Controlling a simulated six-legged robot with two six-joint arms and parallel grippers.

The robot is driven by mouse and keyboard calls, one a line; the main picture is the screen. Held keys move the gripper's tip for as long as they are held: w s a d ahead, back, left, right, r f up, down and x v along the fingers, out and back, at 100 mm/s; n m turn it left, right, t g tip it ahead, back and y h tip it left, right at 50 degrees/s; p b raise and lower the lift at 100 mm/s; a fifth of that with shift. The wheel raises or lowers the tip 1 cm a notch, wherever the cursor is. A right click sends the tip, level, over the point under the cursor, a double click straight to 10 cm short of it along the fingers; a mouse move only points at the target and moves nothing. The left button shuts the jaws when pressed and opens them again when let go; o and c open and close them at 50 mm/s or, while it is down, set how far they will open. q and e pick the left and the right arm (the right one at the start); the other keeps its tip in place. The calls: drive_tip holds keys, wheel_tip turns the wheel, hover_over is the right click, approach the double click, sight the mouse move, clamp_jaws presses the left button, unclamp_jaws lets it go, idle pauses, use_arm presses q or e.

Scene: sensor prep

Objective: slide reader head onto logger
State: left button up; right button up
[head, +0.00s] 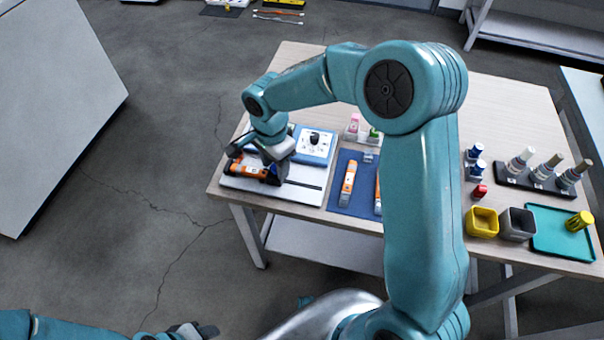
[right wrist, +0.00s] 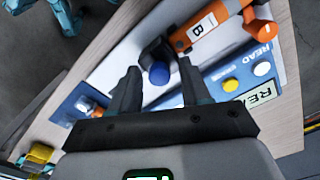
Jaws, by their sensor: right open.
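An orange logger (head: 249,168) lies on the white board at the table's left corner; it shows in the right wrist view with a "B" label (right wrist: 210,24). A dark reader head with a round blue knob (right wrist: 159,73) sits at the logger's near end; I cannot tell whether they touch. My right gripper (head: 276,177) is low over the board. In the right wrist view its open fingers (right wrist: 157,84) point at the blue knob, which shows between the tips, ungripped. My left gripper (head: 190,331) is at the bottom edge, away from the table; its jaws are unclear.
Orange loggers (head: 348,183) lie on a blue mat (head: 340,207), partly behind my right arm. Yellow (head: 482,223) and grey bins (head: 517,225), a teal tray (head: 548,244) and bottles stand at the right.

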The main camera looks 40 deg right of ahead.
drive_tip(key=shift+r+p, duration=2.2)
drive_tip(key=shift+r, duration=1.3)
drive_tip(key=shift+s, duration=0.1)
